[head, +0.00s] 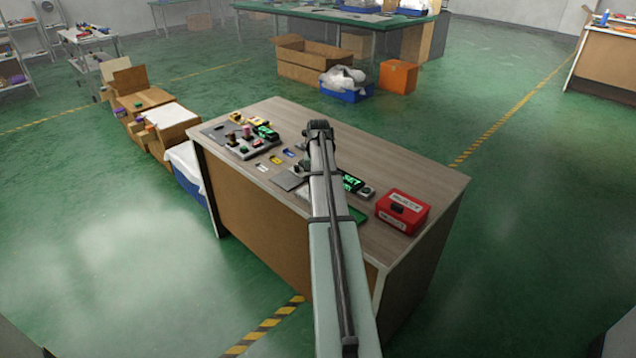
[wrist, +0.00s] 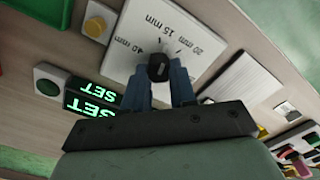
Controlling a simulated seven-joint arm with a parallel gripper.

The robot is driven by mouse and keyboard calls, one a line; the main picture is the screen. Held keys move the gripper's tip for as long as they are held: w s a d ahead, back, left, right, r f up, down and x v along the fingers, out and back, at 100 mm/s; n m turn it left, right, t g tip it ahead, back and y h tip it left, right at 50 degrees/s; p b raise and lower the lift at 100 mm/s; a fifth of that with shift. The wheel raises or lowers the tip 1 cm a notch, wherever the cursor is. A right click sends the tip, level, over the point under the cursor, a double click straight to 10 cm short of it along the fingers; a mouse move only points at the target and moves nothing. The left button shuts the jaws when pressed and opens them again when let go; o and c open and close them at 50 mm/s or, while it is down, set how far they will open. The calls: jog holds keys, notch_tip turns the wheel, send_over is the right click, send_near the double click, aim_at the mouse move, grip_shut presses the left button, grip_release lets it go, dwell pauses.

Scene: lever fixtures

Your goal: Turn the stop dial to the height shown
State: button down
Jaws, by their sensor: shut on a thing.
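The stop dial (wrist: 158,66) is a black knob on a white plate (wrist: 128,62) with marks reading 40 mm, 15 mm and 20 mm, upside down in the wrist view. My gripper (wrist: 160,82) has its blue fingers on either side of the knob and is shut on it. I cannot tell exactly which mark the knob points to. A black display (wrist: 92,101) with green lit SET text is beside the plate, partly hidden by my gripper, and no height can be read. In the head view my arm hides the dial; the display (head: 352,182) shows right of it.
A green button (wrist: 47,87) and a yellow knob (wrist: 95,26) are near the plate. A red box (head: 403,210) sits at the bench's right end. Several small fixtures (head: 247,143) stand at the left end. The bench's back right is clear.

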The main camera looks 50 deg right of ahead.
jog(key=m, duration=0.4)
jog(key=shift+s+m, duration=0.1)
jog(key=shift+m, duration=0.2)
jog(key=shift+s+m, duration=0.1)
jog(key=shift+m, duration=1.8)
jog(key=c, duration=0.9)
grip_release()
notch_tip(320, 180, up, 14)
jog(key=shift+f, duration=0.1)
